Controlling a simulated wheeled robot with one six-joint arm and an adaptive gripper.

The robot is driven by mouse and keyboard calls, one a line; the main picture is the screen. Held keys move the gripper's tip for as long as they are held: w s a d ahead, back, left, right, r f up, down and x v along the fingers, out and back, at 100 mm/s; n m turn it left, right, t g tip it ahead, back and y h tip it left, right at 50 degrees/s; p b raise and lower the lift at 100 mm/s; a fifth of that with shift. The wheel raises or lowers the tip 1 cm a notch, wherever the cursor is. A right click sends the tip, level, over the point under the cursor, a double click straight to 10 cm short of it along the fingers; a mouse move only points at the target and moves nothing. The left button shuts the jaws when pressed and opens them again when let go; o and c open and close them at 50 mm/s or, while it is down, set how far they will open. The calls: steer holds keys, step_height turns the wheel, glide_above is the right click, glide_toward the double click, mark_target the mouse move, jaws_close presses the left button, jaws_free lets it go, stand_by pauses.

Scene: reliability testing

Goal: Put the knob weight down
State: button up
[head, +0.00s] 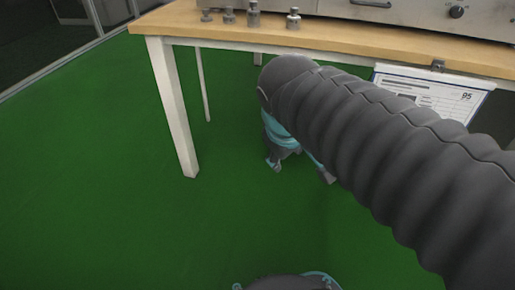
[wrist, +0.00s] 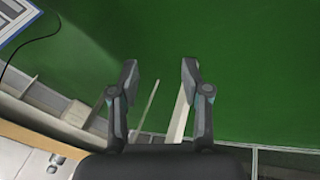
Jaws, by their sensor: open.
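Several small metal knob weights stand upright in a loose row on the wooden table (head: 330,38) at the top of the head view. They include a left one (head: 206,15), a wider one (head: 253,15) and a right one (head: 293,19). I cannot tell which one the task means. A small dark shape, perhaps one of them, shows on the table in the wrist view (wrist: 55,159). My gripper (wrist: 160,75) is open, with nothing between its fingers, over green floor. In the head view my gripper (head: 299,171) hangs before the table front, partly hidden by my arm.
A metal apparatus (head: 415,14) with a knob and handle stands at the table's back right. A clipped paper sheet (head: 420,92) hangs from the table's front edge. A white table leg (head: 174,110) stands left of my gripper. The green floor (head: 90,200) at left is clear.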

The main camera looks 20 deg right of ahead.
steer(key=s+a+f+m+t+y, duration=0.1)
steer(key=s+a+f+m+y, duration=0.1)
steer(key=s+a+f+m, duration=0.1)
steer(key=shift+s+a+m, duration=0.35)
steer(key=shift+s+m, duration=0.2)
steer(key=shift+m, duration=0.05)
